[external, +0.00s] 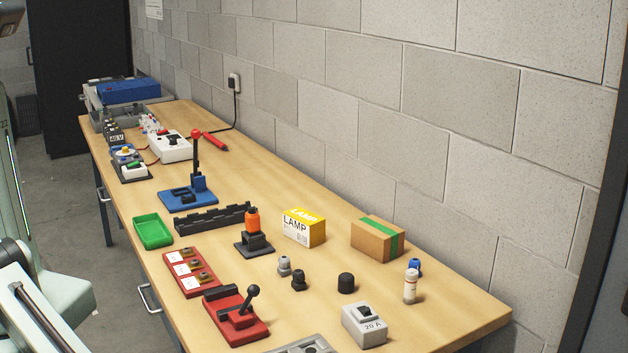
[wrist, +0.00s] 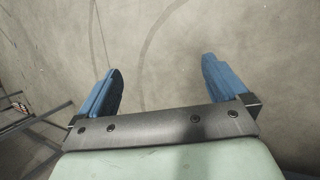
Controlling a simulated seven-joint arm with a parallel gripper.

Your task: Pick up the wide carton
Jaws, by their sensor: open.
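A brown carton (external: 377,239) with a green tape strip stands on the table near the wall, right of centre in the external view. It looks wider than the yellow and white LAMP carton (external: 304,228) standing to its left. In the wrist view my gripper (wrist: 160,92) is open and empty, its two blue fingers spread apart. In the external view part of my arm shows at the lower left, off the table's near side; the fingers are not visible there.
On the wooden table (external: 450,290), a white vial (external: 410,287) and blue cap (external: 415,267) stand right of the brown carton. A black knob (external: 346,283) and a 20 A switch box (external: 364,325) are in front. A red lever base (external: 237,318) and green tray (external: 152,231) lie nearer my arm.

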